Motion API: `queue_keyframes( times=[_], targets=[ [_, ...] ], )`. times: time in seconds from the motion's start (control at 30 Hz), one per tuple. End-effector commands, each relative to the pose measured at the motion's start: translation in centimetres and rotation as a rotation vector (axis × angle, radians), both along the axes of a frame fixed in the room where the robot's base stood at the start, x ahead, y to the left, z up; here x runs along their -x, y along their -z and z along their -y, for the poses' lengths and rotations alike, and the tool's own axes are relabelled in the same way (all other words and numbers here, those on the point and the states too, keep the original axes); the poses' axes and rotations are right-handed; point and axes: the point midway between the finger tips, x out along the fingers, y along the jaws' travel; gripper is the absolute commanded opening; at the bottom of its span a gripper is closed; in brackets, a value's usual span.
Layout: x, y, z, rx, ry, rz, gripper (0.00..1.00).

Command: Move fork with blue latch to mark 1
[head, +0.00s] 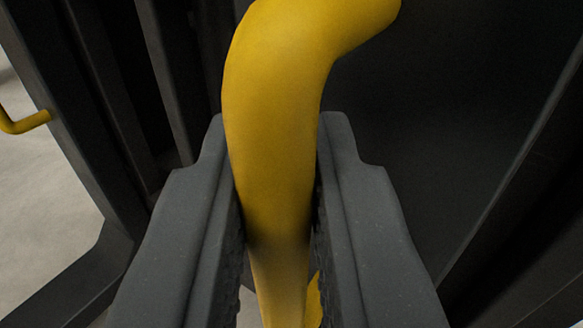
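A thick yellow bent handle (275,80) fills the middle of the head view. It runs up between my fingers and curves off to the upper right. My gripper (270,150) has one dark grey finger on each side of it, and both fingers appear pressed against its sides. The lower part of the handle narrows and passes down between the fingers. No blue latch and no mark 1 can be made out. Whether this handle belongs to the fork cannot be told from this view.
Dark panels and upright beams (100,90) stand close behind on the left, and a large dark surface (430,120) fills the right. A smaller yellow bar (25,122) shows at the left edge. Pale grey floor (40,210) is visible at the lower left.

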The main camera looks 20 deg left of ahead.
Motion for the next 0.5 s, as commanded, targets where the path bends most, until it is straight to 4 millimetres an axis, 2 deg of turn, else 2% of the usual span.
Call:
queue_keyframes(
  times=[0.03,0.07,0.37,0.5],
  targets=[
    [0.37,-0.11,-0.89,-0.002,-0.018,0.003,0.25],
    [0.37,-0.1,-0.84,-0.002,-0.018,0.002,0.32],
    [0.26,-0.02,-0.39,0.0,-0.009,0.001,0.32],
    [0.97,-0.01,-0.03,0.0,-0.008,-0.001,0.32]
  ],
)
